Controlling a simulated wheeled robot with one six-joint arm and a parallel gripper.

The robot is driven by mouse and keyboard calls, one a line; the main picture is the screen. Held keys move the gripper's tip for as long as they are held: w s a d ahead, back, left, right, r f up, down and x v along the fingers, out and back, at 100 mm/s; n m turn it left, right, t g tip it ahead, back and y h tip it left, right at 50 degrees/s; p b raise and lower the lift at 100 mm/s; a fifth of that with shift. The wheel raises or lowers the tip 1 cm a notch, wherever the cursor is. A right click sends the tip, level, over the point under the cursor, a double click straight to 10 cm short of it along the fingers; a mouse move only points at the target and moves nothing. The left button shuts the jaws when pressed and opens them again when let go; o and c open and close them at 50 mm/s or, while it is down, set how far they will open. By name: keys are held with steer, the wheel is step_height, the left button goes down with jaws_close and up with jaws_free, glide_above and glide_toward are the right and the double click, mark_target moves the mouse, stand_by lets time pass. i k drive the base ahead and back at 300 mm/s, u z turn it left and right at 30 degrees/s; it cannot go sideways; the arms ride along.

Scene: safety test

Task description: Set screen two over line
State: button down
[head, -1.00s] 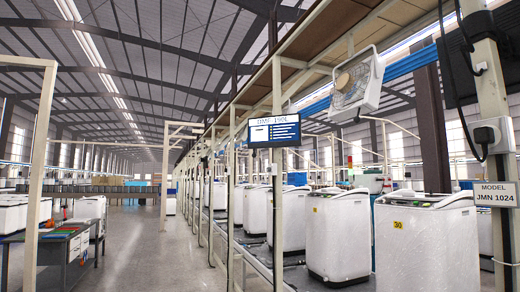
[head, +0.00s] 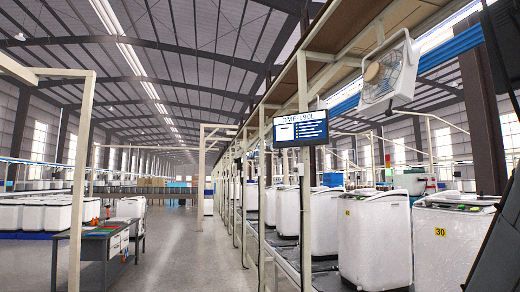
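A screen (head: 300,128) with a blue and white display hangs from the frame above the line, right of centre. A label above its display reads roughly "DMF-190L". The line (head: 318,272) is a long conveyor that runs away from me on the right and carries several white washing machines (head: 374,238). I cannot see a second screen that I can tell as screen two. A dark slanted shape stands at the right edge; I cannot tell what it is. My gripper is not in view.
A grey workbench (head: 98,245) with tools stands at the left, behind a cream post (head: 77,200). White machines (head: 40,213) stand behind it. A fan (head: 388,74) hangs above the line. The grey floor aisle (head: 190,250) in the middle is clear.

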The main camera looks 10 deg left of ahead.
mark_target(310, 128)
steer(key=u, duration=0.4)
steer(key=i, duration=1.7)
steer(key=u, duration=0.6)
steer(key=i, duration=1.1)
steer(key=z, duration=0.25)
